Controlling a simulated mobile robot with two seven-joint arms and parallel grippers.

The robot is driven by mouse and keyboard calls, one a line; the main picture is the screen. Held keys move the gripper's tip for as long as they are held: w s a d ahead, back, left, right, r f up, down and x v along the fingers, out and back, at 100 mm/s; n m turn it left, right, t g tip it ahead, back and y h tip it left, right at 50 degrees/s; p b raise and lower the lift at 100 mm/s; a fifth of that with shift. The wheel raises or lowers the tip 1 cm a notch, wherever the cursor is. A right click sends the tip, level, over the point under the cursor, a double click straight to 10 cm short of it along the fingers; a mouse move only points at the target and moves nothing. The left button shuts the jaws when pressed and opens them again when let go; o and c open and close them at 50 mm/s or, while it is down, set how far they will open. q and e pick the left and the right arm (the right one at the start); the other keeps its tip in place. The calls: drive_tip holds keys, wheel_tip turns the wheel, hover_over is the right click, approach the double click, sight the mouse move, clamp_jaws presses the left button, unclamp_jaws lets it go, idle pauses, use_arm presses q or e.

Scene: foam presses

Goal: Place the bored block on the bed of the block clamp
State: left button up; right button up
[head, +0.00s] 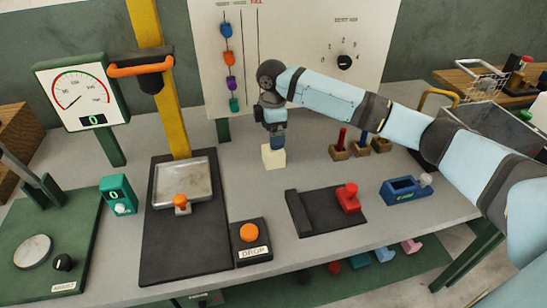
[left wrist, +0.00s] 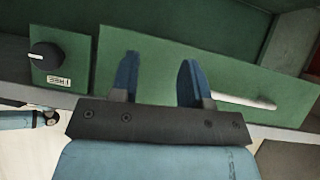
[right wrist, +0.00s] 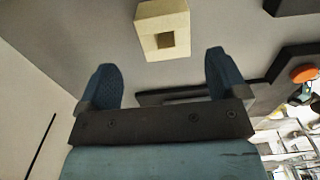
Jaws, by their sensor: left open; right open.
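The bored block (head: 273,158) is a small cream block standing on the grey table, right of the drop-test plate. In the right wrist view the block (right wrist: 150,14) shows a square hole in one face. My right gripper (head: 278,141) points down just above the block. In the right wrist view its fingers (right wrist: 160,72) are open and empty, with the block beyond the fingertips. What looks like the block clamp has a black bed (head: 322,211), a raised black jaw on its left and a red clamp piece (head: 348,197) on its right. My left gripper (left wrist: 160,78) is open and empty.
A blue device (head: 406,189) lies right of the clamp. Small wooden holders (head: 340,151) stand behind it. A black button box (head: 251,242) is at front left. In the left wrist view, a green panel (left wrist: 150,75) is close to my left gripper. Table between block and clamp is clear.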

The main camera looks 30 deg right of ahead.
sight(274, 153)
drive_tip(key=f, duration=0.7)
drive_tip(key=shift+s+f+b, duration=0.2)
drive_tip(key=shift+s+b, duration=0.1)
drive_tip(key=shift+s, duration=0.05)
drive_tip(key=shift+c, duration=0.4)
drive_tip(key=c, duration=1)
drive_tip(key=shift+r, duration=0.1)
